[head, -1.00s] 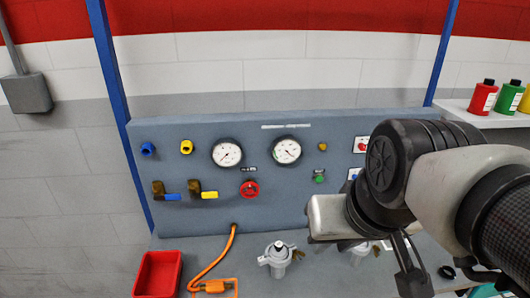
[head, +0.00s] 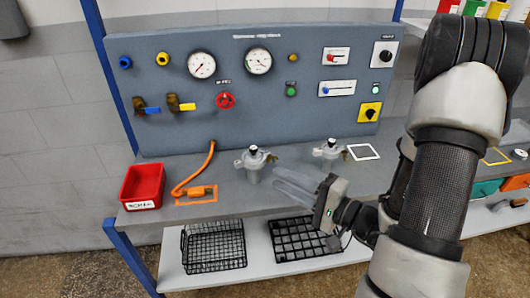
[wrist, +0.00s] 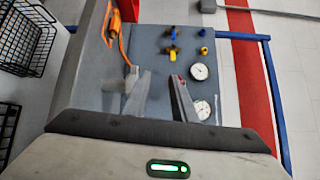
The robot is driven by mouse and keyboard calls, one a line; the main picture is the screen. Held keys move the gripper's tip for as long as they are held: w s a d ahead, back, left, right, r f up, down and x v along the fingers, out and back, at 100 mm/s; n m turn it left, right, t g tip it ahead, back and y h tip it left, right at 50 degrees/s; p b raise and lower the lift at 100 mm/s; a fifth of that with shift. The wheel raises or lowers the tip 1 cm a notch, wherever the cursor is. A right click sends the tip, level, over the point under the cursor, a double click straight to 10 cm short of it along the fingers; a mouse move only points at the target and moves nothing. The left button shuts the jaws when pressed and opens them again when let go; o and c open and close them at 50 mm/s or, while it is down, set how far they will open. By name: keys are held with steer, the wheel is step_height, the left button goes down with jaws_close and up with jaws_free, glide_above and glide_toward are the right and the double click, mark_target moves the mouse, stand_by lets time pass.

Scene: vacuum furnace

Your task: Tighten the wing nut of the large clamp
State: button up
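Two grey clamped fittings with dark-topped posts stand on the bench. The left fitting (head: 254,165) looks slightly larger, so it may be the large clamp. A small brass-coloured part at its right side (head: 271,158) may be the wing nut, but it is too small to be sure. The other fitting (head: 329,154) stands further right. My gripper (head: 277,178) is open and empty, just right of and in front of the left fitting, pointing left. In the wrist view my gripper (wrist: 161,75) shows its fingers apart; a grey fitting is partly hidden behind the left finger.
The gauge panel (head: 220,110) rises behind the bench. A red bin (head: 142,187) and an orange hose (head: 196,174) lie to the left. Black wire baskets (head: 214,247) sit on the lower shelf. Bare bench top lies between the hose and the left fitting.

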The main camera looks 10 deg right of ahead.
steer(key=d+f+m+t+h+b, duration=0.1)
steer(key=d+f+m+t+h, duration=0.25)
steer(key=d+f+h, duration=0.35)
steer(key=y+b, duration=0.1)
steer(key=b, duration=1.4)
glide_toward(272, 159)
steer(key=shift+t, duration=0.35)
steer(key=x, duration=0.5)
steer(key=f+b+x, duration=0.1)
steer(key=x, duration=0.1)
steer(key=shift+w, duration=0.25)
jaws_close()
